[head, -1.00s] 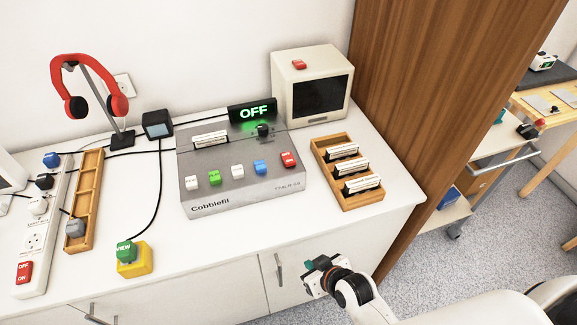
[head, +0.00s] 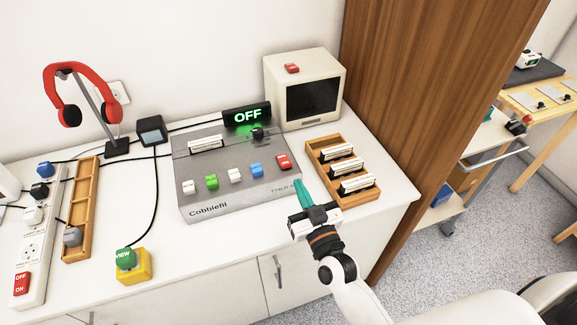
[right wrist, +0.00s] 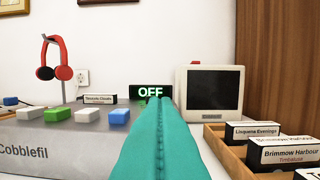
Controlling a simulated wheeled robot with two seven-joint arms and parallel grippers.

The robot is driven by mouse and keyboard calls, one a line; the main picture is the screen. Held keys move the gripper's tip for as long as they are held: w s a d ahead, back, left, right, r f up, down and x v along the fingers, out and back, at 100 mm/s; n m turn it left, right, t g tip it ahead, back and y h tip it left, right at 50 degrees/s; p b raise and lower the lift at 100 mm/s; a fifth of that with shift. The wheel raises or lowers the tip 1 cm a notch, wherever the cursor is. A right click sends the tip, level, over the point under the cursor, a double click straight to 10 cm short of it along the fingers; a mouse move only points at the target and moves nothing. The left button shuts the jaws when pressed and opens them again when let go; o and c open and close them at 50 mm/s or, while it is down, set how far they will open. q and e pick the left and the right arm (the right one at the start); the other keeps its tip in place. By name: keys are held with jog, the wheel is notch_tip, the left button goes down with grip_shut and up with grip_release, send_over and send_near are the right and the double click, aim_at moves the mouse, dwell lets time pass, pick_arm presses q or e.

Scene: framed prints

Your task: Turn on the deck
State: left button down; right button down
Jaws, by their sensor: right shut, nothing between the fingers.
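The deck (head: 240,195) is a grey box marked Cobblefil on the white counter. Its row of buttons runs white, green, white, blue and red; the red button (head: 283,161) is at the right end. A lit sign (head: 247,116) at its back reads OFF in green, and it also shows in the right wrist view (right wrist: 150,92). A labelled cartridge (head: 206,143) sits in the deck's top. My right gripper (head: 301,186), with teal fingers, is shut and empty at the deck's front right corner. Its fingers (right wrist: 160,140) hide the deck's right end in the wrist view. My left gripper is not in view.
A wooden rack (head: 343,170) with three cartridges stands close right of my right gripper. A small monitor (head: 305,90) is behind. Left are a yellow box with a green VIEW button (head: 126,260), an empty-looking wooden tray (head: 80,210), a power strip (head: 33,235) and red headphones (head: 80,90).

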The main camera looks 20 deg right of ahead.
jog(key=shift+d+r, duration=0.2)
jog(key=r+p, duration=0.1)
jog(key=r, duration=0.1)
send_over(289, 173)
notch_tip(289, 173, down, 3)
jog(key=shift+w+f, duration=0.1)
jog(key=shift+f, duration=0.5)
